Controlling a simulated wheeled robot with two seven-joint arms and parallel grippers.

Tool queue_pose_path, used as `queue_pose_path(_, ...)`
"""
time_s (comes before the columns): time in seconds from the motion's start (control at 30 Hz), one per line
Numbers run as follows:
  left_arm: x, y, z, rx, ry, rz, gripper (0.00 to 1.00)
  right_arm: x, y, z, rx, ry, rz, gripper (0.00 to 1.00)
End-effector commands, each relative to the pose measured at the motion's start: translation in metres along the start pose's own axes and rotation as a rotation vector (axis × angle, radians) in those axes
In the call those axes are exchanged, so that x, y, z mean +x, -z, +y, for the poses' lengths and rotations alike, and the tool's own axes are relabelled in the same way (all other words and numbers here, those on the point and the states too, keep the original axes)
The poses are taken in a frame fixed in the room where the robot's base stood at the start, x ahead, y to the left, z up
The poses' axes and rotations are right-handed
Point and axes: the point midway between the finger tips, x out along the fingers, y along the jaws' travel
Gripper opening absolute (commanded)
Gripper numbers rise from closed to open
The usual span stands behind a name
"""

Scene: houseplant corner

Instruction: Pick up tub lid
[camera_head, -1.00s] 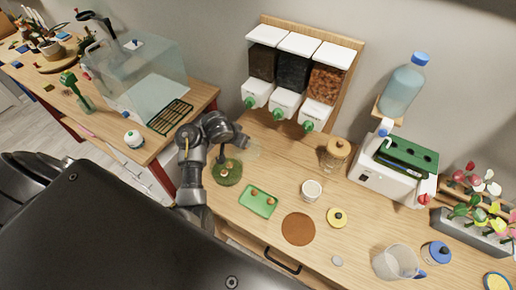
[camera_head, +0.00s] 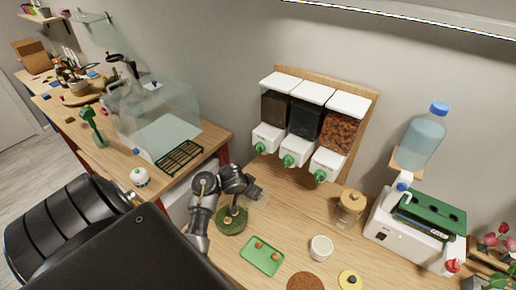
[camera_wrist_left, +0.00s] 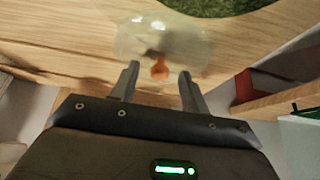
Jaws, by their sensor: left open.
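A pale, see-through round lid (camera_wrist_left: 195,45) with an orange knob (camera_wrist_left: 160,69) lies on the wooden bench in the left wrist view; I take it to be the tub lid. My left gripper (camera_wrist_left: 160,74) is open, with its two fingers on either side of the knob and the lid's near edge. Whether they touch it I cannot tell. In the head view, the lid (camera_head: 261,203) shows faintly beside my left gripper (camera_head: 255,192), partly hidden by it. My right gripper is not in view.
A round green mat (camera_head: 231,222) with a small item on it lies close to the gripper. A green tray (camera_head: 262,256), a white cup (camera_head: 321,248) and a corked jar (camera_head: 349,208) stand to the right. Wall dispensers (camera_head: 303,122) hang behind. A glass tank (camera_head: 160,115) stands left.

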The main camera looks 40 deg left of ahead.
Motion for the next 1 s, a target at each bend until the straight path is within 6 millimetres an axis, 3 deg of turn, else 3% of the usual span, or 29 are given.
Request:
queue_pose_path(0.03, 0.0069, -0.0027, -0.0003, 0.0, 0.0, 0.001, 0.45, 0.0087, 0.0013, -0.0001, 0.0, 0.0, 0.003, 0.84)
queue_pose_path(0.3, 0.0036, -0.0035, -0.0043, -0.006, 0.004, 0.0, 0.44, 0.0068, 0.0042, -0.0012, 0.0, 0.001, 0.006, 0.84)
queue_pose_path(0.63, 0.0039, -0.0033, -0.0035, -0.005, 0.004, 0.0, 0.01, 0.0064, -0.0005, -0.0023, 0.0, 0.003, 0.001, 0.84)
queue_pose_path(1.0, 0.0031, -0.0022, -0.0019, -0.002, 0.001, -0.002, 0.0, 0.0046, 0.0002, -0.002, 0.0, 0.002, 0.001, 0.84)
